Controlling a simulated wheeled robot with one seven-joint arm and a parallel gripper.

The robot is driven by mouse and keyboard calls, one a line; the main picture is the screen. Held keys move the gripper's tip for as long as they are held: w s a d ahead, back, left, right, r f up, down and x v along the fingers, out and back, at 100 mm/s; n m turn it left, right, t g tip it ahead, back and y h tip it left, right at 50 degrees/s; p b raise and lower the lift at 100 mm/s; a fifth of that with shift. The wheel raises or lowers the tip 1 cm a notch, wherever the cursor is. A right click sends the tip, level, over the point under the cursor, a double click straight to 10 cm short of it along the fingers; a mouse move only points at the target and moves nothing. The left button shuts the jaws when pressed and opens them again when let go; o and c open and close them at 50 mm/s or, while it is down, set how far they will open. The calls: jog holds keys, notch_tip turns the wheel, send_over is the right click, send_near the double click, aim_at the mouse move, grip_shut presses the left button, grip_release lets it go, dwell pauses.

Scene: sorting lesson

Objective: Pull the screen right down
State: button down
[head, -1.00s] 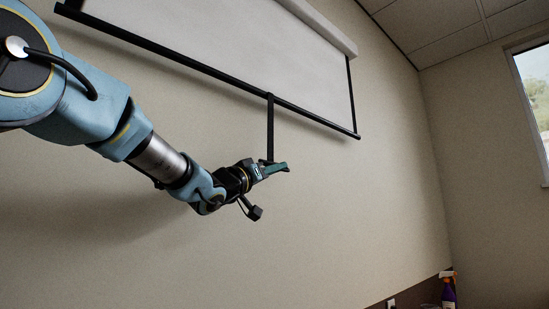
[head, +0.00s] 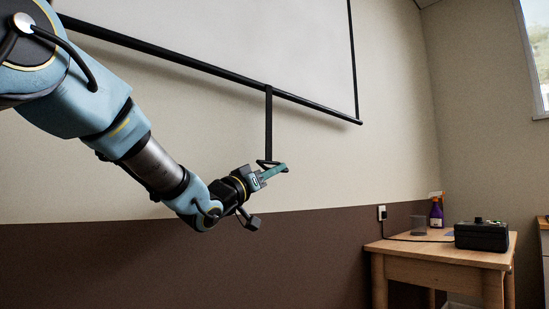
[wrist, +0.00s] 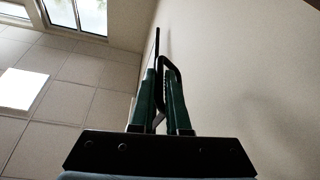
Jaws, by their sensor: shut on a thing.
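The white projection screen (head: 240,30) hangs on the wall, with a black bar (head: 200,66) along its lower edge. A black pull strap (head: 268,125) hangs from the bar and ends in a loop. My gripper (head: 274,172) is at the strap's lower end, shut on the loop. In the wrist view, the black pull loop (wrist: 172,70) passes between the two green fingers of my gripper (wrist: 165,95). The top of the screen is out of view.
A wooden table (head: 440,252) stands at the right with a black box (head: 482,237), a spray bottle (head: 436,212) and a clear cup (head: 418,225) on it. A cable runs to a wall socket (head: 382,213). The wall below my gripper is clear.

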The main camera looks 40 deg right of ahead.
notch_tip(320, 180, down, 20)
jog(key=b, duration=1)
jog(key=shift+f+b, duration=0.15)
jog(key=shift+b, duration=0.15)
jog(key=c, duration=0.9)
grip_release()
jog(key=p+v, duration=0.2)
jog(key=v, duration=0.8)
jog(key=shift+a+f, duration=0.1)
jog(key=shift+a, duration=0.3)
